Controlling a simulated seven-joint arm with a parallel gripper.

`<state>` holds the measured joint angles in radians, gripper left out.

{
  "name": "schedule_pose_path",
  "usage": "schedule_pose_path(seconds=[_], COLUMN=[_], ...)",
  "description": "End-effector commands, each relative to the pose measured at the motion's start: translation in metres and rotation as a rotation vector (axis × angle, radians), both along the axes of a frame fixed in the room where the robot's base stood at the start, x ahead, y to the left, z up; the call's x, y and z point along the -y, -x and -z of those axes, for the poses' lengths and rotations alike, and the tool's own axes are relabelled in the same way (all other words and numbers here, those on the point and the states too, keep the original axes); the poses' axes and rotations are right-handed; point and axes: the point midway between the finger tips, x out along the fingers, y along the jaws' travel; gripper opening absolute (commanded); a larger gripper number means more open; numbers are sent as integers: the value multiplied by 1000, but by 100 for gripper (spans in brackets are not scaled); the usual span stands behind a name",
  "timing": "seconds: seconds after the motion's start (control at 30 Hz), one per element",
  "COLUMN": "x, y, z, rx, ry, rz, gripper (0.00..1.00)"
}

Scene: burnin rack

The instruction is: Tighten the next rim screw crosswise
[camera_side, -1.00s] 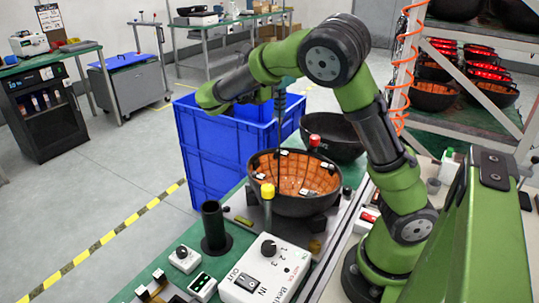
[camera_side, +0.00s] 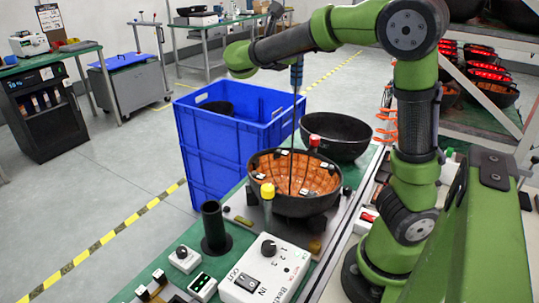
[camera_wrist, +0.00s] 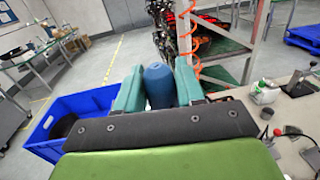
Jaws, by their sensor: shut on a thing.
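A dark bowl-shaped shell (camera_side: 292,208) with an orange lining sits in the fixture on the green bench in the side view. Several small white pieces sit around its rim; screw heads are too small to make out. My gripper (camera_side: 297,62) is above the shell, shut on a screwdriver with a blue handle (camera_side: 297,76). Its long thin shaft points down, nearly upright, and overlaps the shell's inside; I cannot tell whether its tip touches anything. In the wrist view the blue handle (camera_wrist: 158,88) stands between the teal fingers of my gripper (camera_wrist: 158,82).
A blue crate (camera_side: 225,140) with a dark shell inside stands behind the bench. Another empty dark bowl (camera_side: 337,136) is behind the work. A yellow-topped post (camera_side: 267,192), red-topped post (camera_side: 314,142), black tube holder (camera_side: 214,228) and white control box (camera_side: 265,270) stand close by.

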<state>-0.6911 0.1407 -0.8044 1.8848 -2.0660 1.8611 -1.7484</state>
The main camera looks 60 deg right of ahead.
Motion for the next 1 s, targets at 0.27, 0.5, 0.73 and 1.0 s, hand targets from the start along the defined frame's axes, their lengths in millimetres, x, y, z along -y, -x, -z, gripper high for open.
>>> schedule_pose_path(seconds=[0.27,0.5,0.73,1.0], x=[54,68,52,18], y=[-9,-30,-43,-40], z=[-42,-56,-60,-56], rx=[10,15,18,8], ry=[-3,-3,0,0], rz=[-429,-835,-1248,-1611], gripper=[0,0,0,0])
